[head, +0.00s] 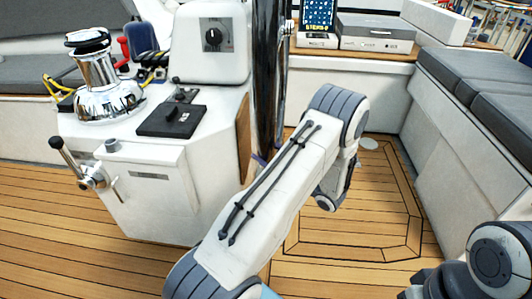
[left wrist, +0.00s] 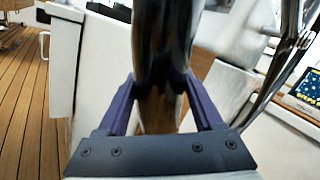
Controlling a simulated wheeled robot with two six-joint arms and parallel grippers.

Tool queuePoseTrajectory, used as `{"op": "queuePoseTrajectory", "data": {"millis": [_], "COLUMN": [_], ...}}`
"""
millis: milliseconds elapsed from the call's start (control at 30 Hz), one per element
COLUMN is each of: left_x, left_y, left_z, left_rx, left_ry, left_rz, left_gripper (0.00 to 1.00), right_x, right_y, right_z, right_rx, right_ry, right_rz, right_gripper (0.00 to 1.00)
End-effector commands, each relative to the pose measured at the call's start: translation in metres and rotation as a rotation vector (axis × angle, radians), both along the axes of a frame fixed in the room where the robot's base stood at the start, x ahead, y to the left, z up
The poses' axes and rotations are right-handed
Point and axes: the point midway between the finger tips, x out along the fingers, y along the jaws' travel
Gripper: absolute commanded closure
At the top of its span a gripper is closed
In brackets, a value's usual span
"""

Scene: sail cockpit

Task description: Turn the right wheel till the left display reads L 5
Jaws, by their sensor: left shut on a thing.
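The wheel shows in the head view as a tall, shiny dark rim (head: 267,75), seen nearly edge-on beside the white console. In the left wrist view the rim (left wrist: 160,40) runs down between the purple fingers of my left gripper (left wrist: 160,88), which is shut on it. In the head view my own left arm hides most of that gripper. A blue screen (head: 317,14) with yellow text stands at the back; a screen also shows in the left wrist view (left wrist: 307,88). I cannot tell whether it is the left display, and no L reading is legible. My right gripper is out of view.
A white console (head: 150,200) with a chrome winch (head: 100,85), a black control box (head: 172,121) and a side lever (head: 75,165) stands left of the wheel. A grey-cushioned bench (head: 470,75) lines the right. Wooden deck (head: 380,225) lies open between.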

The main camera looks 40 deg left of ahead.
Motion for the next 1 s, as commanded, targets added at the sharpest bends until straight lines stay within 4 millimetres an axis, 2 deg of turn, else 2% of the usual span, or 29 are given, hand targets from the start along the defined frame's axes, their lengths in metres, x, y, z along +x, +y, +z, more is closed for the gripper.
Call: {"op": "queuePoseTrajectory", "data": {"millis": [167, 200, 233, 533, 667, 1000], "left_x": [-0.003, -0.003, -0.003, -0.002, -0.001, -0.004], "left_y": [0.000, 0.000, 0.000, -0.001, -0.009, -0.073], "left_z": [-0.001, -0.001, 0.000, 0.000, -0.001, -0.010], "left_rx": [0.001, 0.001, 0.001, 0.001, 0.001, 0.002], "left_ry": [0.004, 0.004, 0.004, 0.003, 0.003, 0.003], "left_rz": [0.006, 0.006, 0.006, 0.003, 0.001, -0.002], "left_gripper": [1.00, 0.17, 0.06, 0.06, 0.06, 0.06], "right_x": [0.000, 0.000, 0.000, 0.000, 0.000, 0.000], "right_y": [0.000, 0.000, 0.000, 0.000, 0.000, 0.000], "right_z": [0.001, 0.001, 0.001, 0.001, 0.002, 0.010], "right_rx": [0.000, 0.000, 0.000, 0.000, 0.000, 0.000], "right_ry": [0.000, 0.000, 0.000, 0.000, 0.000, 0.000], "right_rz": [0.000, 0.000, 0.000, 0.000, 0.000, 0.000], "right_gripper": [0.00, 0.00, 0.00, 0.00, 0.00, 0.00]}}
